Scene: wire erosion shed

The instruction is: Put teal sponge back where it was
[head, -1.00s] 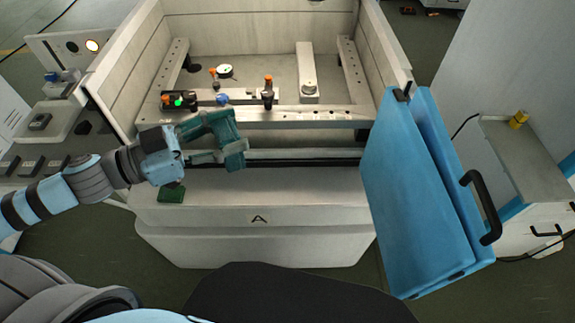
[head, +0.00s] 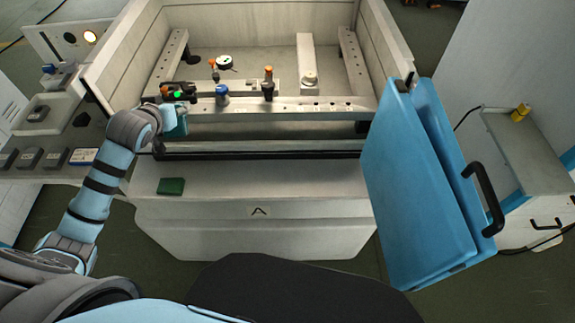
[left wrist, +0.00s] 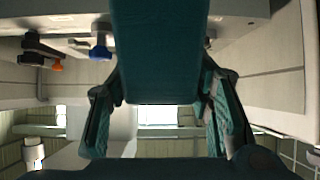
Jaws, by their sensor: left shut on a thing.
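My left gripper (head: 177,124) is at the left front of the open machine tank, near the front rail, seen partly behind its own wrist. In the left wrist view, its two fingers (left wrist: 160,112) are closed on a teal block, the teal sponge (left wrist: 160,48), which sticks out past the fingertips. In the head view the sponge and the teal gripper are hard to tell apart. A dark green pad (head: 171,186) lies flat on the pale front ledge (head: 290,186), below and apart from the gripper. My right gripper is not in view.
The tank's rail (head: 315,108) carries an orange-topped fitting (head: 268,84) and a blue knob (head: 222,92); the knob also shows in the left wrist view (left wrist: 101,49). A blue door (head: 415,185) stands open at right. The ledge's middle and right are clear.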

